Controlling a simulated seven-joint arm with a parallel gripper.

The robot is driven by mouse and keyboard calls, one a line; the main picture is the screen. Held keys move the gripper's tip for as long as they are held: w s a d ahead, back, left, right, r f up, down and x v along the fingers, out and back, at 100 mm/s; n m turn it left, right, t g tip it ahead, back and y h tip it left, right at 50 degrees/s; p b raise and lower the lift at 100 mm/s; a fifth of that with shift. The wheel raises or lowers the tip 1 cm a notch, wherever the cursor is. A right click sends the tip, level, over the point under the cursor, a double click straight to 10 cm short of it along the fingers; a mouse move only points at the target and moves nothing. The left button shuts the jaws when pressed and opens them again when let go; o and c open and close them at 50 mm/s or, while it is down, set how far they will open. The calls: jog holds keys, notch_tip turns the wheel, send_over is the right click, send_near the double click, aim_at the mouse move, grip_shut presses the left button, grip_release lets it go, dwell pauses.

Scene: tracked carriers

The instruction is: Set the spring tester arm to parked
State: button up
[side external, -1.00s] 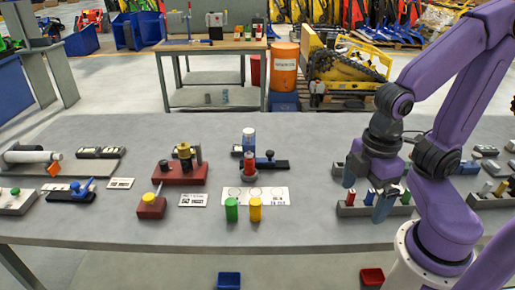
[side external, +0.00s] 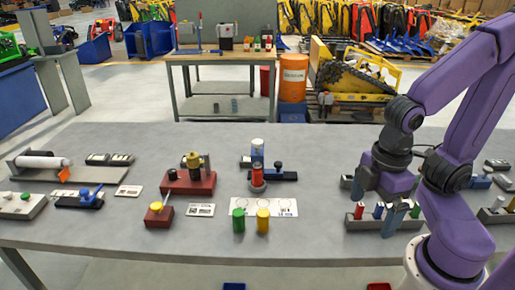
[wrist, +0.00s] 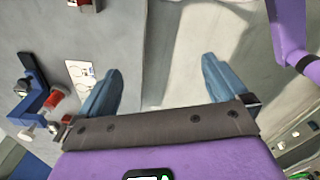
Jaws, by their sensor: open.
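My gripper (side external: 376,206) is open and empty, over the right part of the grey table near a rack of coloured pegs. Its two blue-grey fingers also show spread apart in the wrist view (wrist: 162,68). No readable label marks the spring tester. One possible tester is the dark blue fixture (side external: 288,176) at mid-table, with a red cylinder (side external: 257,174) and a black knob (side external: 278,165). It shows at the left of the wrist view (wrist: 38,92), apart from my fingers.
The peg rack (side external: 354,222) stands close to my gripper. Green (side external: 239,221) and yellow (side external: 263,220) cylinders stand by a white card (side external: 288,207). A red-based fixture (side external: 188,184) and red block (side external: 158,216) are left of centre. The table between card and rack is clear.

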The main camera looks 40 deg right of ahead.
jog(key=shift+w+a, duration=0.15)
jog(key=shift+w, duration=0.05)
jog(key=c, duration=0.8)
jog(key=w+a+r+m+g, duration=0.1)
jog(key=w+a+r+m, duration=0.15)
jog(key=w+m, duration=0.75)
jog(key=m+y, duration=0.3)
jog(key=m, duration=1.1)
send_over(279, 163)
jog(key=s+a, duration=0.4)
jog(key=s, duration=0.1)
jog(key=w+d+m+y, duration=0.1)
jog(key=w+d+m, duration=0.5)
jog(key=d, duration=0.5)
jog(key=shift+m+t, duration=0.3)
jog(key=shift+t, duration=0.1)
jog(key=x, duration=1.7)
jog(key=shift+s+f, duration=0.25)
jog(key=shift+s, duration=0.15)
